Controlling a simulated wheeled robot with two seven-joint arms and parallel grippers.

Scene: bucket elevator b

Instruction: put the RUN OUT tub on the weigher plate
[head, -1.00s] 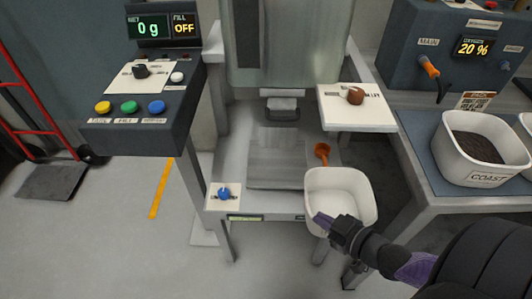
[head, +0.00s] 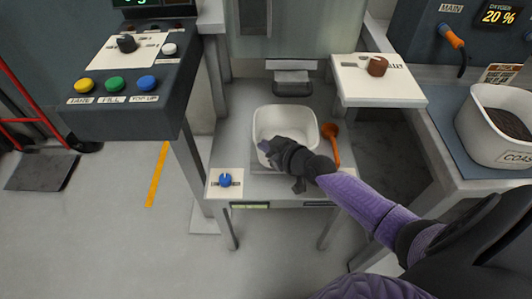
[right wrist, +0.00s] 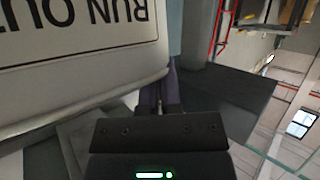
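The white RUN OUT tub (head: 284,122) looks empty and upright over the grey weigher plate (head: 256,167), covering most of it. Its upside-down label (right wrist: 75,22) shows in the right wrist view. My right gripper (head: 270,150) is at the tub's front rim, and its dark fingers (right wrist: 160,95) look closed on the tub's edge. I cannot tell whether the tub's base touches the plate. My left gripper is out of view.
A console with coloured buttons (head: 115,84) stands left, a shelf with a brown knob (head: 377,66) right.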

